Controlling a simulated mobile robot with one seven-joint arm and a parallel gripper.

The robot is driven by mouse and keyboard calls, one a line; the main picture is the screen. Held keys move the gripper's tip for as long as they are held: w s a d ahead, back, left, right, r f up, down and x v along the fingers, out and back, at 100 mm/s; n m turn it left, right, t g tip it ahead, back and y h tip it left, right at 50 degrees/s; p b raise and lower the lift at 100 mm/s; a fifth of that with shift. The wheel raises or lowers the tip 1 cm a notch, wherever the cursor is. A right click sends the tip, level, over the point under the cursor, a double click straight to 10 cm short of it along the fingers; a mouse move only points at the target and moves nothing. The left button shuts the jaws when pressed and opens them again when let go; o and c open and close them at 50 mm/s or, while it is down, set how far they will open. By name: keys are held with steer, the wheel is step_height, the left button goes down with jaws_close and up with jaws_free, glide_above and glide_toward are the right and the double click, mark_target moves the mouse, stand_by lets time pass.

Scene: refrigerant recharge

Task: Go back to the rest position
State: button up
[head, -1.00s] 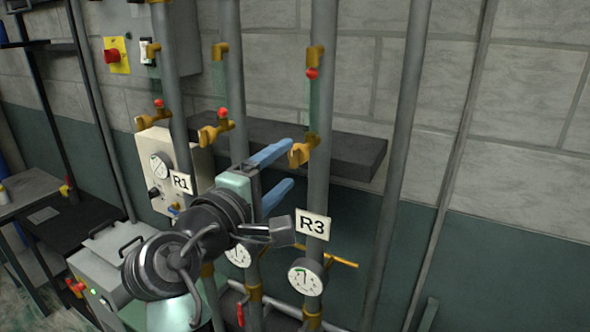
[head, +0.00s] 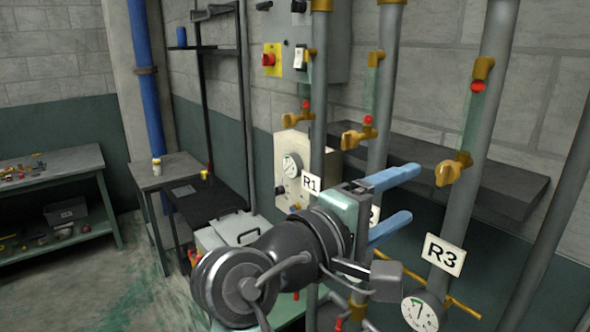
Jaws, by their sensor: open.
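My gripper (head: 404,202) has two blue fingers that stand apart, with nothing between them. It is in the middle right of the head view and points right, toward the pipes. The fingers overlap the middle pipe in the picture, and whether they touch it I cannot tell. The R3 pipe (head: 468,150), with its brass valve (head: 452,170) and R3 label (head: 443,254), stands to the right of the fingertips. The R1 label (head: 311,182) is left of the gripper. The label on the middle pipe is mostly hidden behind my gripper.
A dark shelf (head: 510,190) runs along the wall behind the pipes. A gauge (head: 420,314) sits under R3. On the left are a workbench (head: 75,160) with small items, a small table (head: 165,172) and a black rack (head: 215,205). The floor between them is open.

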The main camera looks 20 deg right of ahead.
steer(key=w+a+r+m+t+y+b, duration=0.1)
steer(key=a+r+t+y+b, duration=0.15)
steer(key=a+t, duration=0.35)
steer(key=w+a+r+m+t+y+b, duration=0.1)
steer(key=w+a+r+t+y+b, duration=0.15)
steer(key=a+t, duration=0.25)
steer(key=s+a+r+m+t+y+b, duration=0.2)
steer(key=s+a+r+t+y, duration=0.6)
steer(key=s+a+y, duration=0.3)
steer(key=shift+s+a+r+m+t+y, duration=0.35)
steer(key=shift+s+t, duration=0.25)
steer(key=shift+t, duration=0.2)
steer(key=shift+d+f, duration=0.1)
stand_by(0.7)
